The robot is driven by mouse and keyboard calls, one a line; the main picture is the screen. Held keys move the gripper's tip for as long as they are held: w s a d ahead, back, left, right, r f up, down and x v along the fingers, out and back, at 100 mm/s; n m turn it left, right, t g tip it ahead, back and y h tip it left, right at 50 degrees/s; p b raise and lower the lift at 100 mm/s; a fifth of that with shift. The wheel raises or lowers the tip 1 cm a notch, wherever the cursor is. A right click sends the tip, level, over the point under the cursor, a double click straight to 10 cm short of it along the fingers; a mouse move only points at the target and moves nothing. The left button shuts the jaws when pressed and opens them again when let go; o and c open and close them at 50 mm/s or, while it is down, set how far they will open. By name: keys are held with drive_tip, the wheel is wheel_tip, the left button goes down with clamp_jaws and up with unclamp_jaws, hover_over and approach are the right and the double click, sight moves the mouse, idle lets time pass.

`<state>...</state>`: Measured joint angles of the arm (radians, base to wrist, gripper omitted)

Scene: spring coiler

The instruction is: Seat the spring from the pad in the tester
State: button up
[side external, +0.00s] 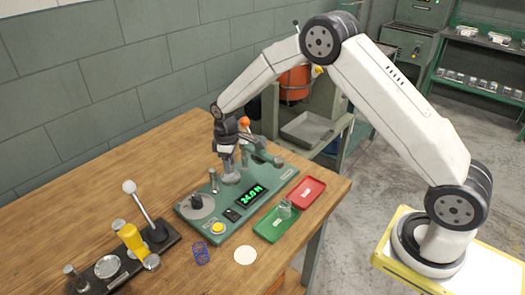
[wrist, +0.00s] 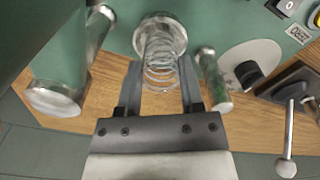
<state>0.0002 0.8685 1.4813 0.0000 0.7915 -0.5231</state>
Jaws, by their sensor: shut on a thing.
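My gripper (side external: 231,166) points down over the rear of the green tester (side external: 262,190), and its fingers (wrist: 160,78) are shut on a silver coil spring (wrist: 160,62) in the wrist view. The spring's far end overlaps the round metal seat (wrist: 163,28); I cannot tell whether it sits in it or just above. In the side view the seat (side external: 231,178) shows under my fingers, and the held spring is too small to make out. The white round pad (side external: 245,256) on the table is bare. The tester's display (side external: 250,195) is lit with green digits.
A blue spring (side external: 201,253) stands left of the pad. A green tray (side external: 272,226) holds a grey coil; a red tray (side external: 308,187) looks empty. A lever-armed coiler (side external: 130,245) stands at left. Metal posts (wrist: 213,80) rise close beside my fingers.

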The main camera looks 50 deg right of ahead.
drive_tip(key=shift+f, duration=0.4)
idle(0.3)
drive_tip(key=o, duration=1.2)
drive_tip(key=shift+c, duration=0.2)
drive_tip(key=shift+r, duration=0.15)
drive_tip(key=shift+r, duration=1.75)
drive_tip(key=shift+r, duration=0.15)
drive_tip(key=shift+r, duration=2.35)
